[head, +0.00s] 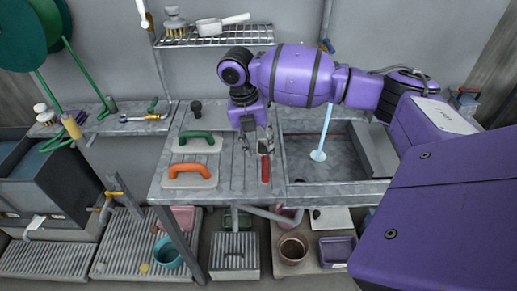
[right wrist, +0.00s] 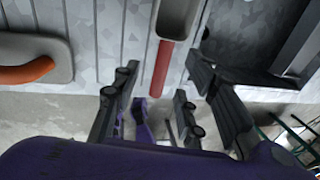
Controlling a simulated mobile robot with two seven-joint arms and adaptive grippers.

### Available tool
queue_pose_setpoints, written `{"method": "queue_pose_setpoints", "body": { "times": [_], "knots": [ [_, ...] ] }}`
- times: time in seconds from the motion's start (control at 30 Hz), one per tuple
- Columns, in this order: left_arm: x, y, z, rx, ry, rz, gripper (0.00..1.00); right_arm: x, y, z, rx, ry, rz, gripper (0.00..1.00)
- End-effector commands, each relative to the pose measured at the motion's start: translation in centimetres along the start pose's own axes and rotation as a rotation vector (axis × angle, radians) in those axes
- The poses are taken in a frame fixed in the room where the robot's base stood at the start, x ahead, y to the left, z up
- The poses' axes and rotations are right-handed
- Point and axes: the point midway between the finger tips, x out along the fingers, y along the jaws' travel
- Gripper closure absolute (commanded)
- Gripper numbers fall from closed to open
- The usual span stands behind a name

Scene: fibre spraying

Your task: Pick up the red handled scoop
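The red handled scoop (head: 265,170) lies on the grey ribbed drainboard, its red handle toward the front edge. In the right wrist view its red handle (right wrist: 161,70) and part of its grey pan (right wrist: 177,18) show; in the head view the pan is partly hidden by the gripper. My right gripper (head: 257,143) is over the drainboard at the pan end of the scoop. In the right wrist view its fingers (right wrist: 161,82) are spread apart on either side of the handle, with nothing between them gripped. My left gripper is not in view.
A green-handled float (head: 197,142) and an orange-handled float (head: 190,176) lie left of the scoop. A sink (head: 310,186) with a light-blue stick tool (head: 325,130) is on the right. Pots and trays stand below.

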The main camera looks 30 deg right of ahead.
Motion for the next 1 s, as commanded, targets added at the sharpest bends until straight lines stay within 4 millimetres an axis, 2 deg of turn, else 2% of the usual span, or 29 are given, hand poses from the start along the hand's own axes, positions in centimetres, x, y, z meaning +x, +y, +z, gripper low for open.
{"method": "queue_pose_setpoints", "body": {
  "times": [0.03, 0.17, 0.43, 0.73, 0.77, 1.0],
  "knots": [
    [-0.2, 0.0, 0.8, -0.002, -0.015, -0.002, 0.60, 0.8, -0.1, -0.1, 0.000, 0.002, -0.002, 0.61],
    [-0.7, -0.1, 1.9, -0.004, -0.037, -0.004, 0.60, 2.1, -0.1, -0.2, 0.002, 0.001, -0.001, 0.61],
    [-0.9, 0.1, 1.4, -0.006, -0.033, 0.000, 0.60, 5.9, -0.2, -0.7, 0.002, 0.000, 0.000, 0.61],
    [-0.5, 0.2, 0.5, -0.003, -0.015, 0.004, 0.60, 6.6, -0.1, -0.6, 0.002, -0.002, 0.001, 0.61],
    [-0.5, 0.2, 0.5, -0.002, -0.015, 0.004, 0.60, 6.6, -0.1, -0.6, 0.002, -0.002, 0.001, 0.62],
    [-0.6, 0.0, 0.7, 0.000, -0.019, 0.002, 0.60, 6.5, -0.2, -0.6, 0.002, -0.002, 0.001, 0.93]
  ]
}}
